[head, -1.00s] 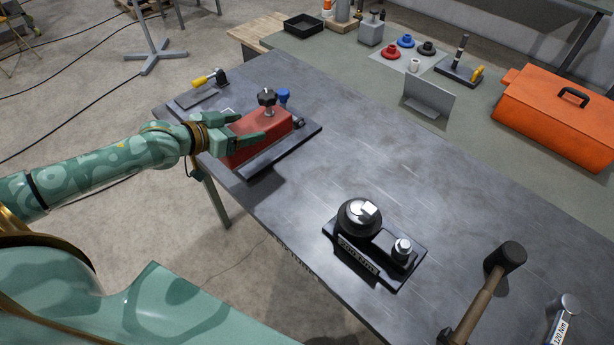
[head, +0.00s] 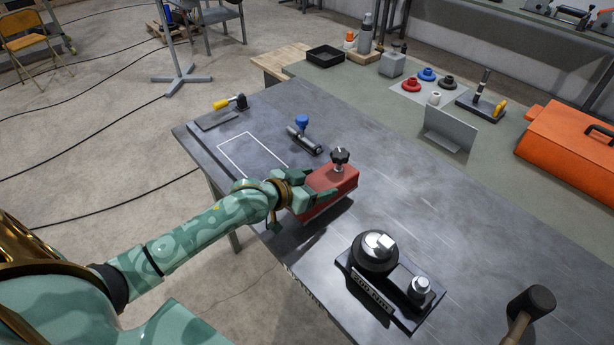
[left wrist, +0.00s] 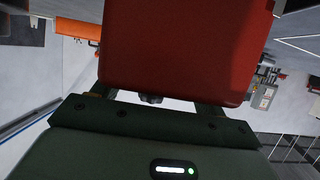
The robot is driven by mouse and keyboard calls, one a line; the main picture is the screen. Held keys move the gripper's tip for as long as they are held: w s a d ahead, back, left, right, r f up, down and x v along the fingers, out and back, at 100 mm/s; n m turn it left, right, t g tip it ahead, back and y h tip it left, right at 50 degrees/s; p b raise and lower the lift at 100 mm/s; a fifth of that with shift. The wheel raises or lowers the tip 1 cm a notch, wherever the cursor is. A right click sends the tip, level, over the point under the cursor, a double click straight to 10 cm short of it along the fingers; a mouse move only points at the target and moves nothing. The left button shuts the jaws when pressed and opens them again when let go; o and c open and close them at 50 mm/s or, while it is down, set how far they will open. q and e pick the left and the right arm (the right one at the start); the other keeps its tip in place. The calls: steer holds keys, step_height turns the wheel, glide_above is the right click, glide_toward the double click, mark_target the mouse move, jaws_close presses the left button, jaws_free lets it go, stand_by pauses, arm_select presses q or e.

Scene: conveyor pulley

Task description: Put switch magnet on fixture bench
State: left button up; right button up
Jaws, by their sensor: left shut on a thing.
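The switch magnet, a red block with a black star knob on top (head: 328,188), is held in my left gripper (head: 316,187). The gripper's fingers are shut along its sides. In the left wrist view the red block (left wrist: 185,45) fills the space between the fingers (left wrist: 160,105), and part of the black knob shows below it. A dark shadow lies under the block, and it seems to hang just above the fixture bench (head: 420,190), a dark metal tabletop. The block's underside is hidden. My right gripper is not in view.
A white rectangle outline (head: 250,160) marks the bench's left part. A blue-knobbed clamp (head: 303,135) and a yellow-handled clamp (head: 231,110) stand near it. A black round fixture (head: 375,255) is close in front, with a mallet (head: 530,305) at right. Bench right of the block is clear.

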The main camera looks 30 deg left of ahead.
arm_select(q)
steer(key=f, duration=0.1)
steer(key=f+b, duration=0.1)
steer(key=f, duration=0.1)
steer(key=shift+w+d+f+b, duration=0.2)
steer(key=shift+d+f+b, duration=0.15)
steer(key=shift+r, duration=0.15)
steer(key=o, duration=1.9)
steer(key=shift+s+f, duration=0.15)
steer(key=shift+f, duration=0.1)
steer(key=shift+c, duration=0.2)
steer(key=shift+r, duration=0.15)
steer(key=p+v, duration=0.3)
steer(key=v, duration=0.9)
steer(key=shift+p, duration=0.3)
